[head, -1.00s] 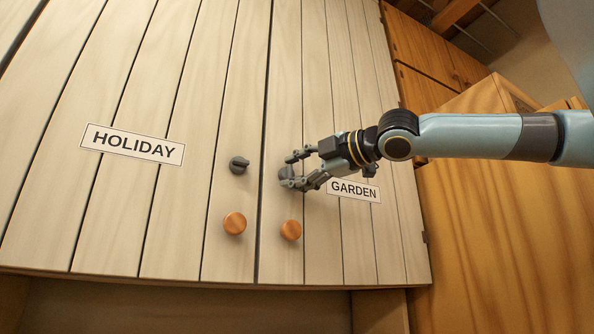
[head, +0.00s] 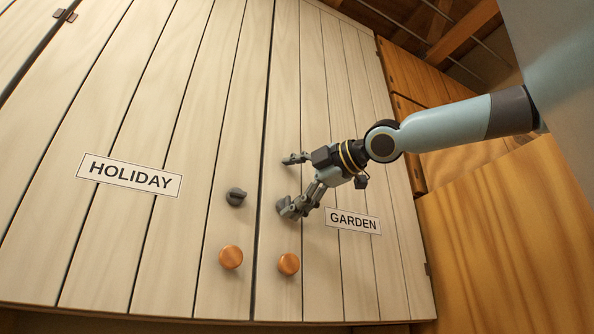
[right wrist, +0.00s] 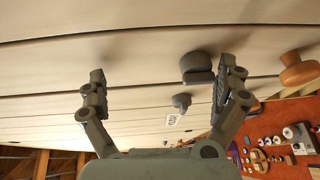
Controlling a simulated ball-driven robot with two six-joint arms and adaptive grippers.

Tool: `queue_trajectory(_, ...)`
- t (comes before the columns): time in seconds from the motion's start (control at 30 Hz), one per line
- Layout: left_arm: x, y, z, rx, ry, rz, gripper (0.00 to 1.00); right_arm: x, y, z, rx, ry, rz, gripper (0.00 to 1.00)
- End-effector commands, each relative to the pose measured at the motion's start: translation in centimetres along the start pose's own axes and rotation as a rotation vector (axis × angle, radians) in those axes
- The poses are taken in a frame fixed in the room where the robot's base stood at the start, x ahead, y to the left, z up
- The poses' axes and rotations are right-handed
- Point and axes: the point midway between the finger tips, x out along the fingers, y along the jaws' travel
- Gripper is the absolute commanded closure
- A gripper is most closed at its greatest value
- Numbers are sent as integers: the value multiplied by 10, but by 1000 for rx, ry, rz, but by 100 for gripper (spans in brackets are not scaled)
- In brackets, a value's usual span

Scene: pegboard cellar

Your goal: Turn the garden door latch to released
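The garden door latch is a dark grey turn knob on the pale plank door (head: 330,70), left of the GARDEN sign (head: 353,221). In the head view it is mostly hidden behind my right gripper's lower finger. The right wrist view shows the latch (right wrist: 197,66) plainly, between the fingers and close to the right-hand one. I cannot tell whether they touch. My right gripper (head: 285,185) is open, its fingers spread wide at the door; it also shows in the right wrist view (right wrist: 162,72). My left gripper is in neither view.
The HOLIDAY door, with its sign (head: 130,174), has a similar grey latch (head: 236,197) and a round orange knob (head: 231,257). The garden door's orange knob (head: 289,264) is below its latch. A wooden cabinet (head: 510,230) stands at the right.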

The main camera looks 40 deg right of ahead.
Motion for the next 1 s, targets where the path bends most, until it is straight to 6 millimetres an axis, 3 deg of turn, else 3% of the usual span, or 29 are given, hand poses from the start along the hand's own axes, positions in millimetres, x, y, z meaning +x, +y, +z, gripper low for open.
queue_trajectory(0.03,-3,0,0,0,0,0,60,-12,42,13,-5,-18,81,25)
queue_trajectory(0.5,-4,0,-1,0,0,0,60,-14,62,13,-8,-17,87,25)
queue_trajectory(0.67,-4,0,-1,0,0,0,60,-14,62,13,-8,-17,87,25)
queue_trajectory(0.7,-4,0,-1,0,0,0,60,-3,12,0,-15,-17,-58,26)
queue_trajectory(0.83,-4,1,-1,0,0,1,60,-6,11,0,-11,-16,-58,26)
queue_trajectory(1.0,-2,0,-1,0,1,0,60,-19,8,0,-7,-13,-58,44)
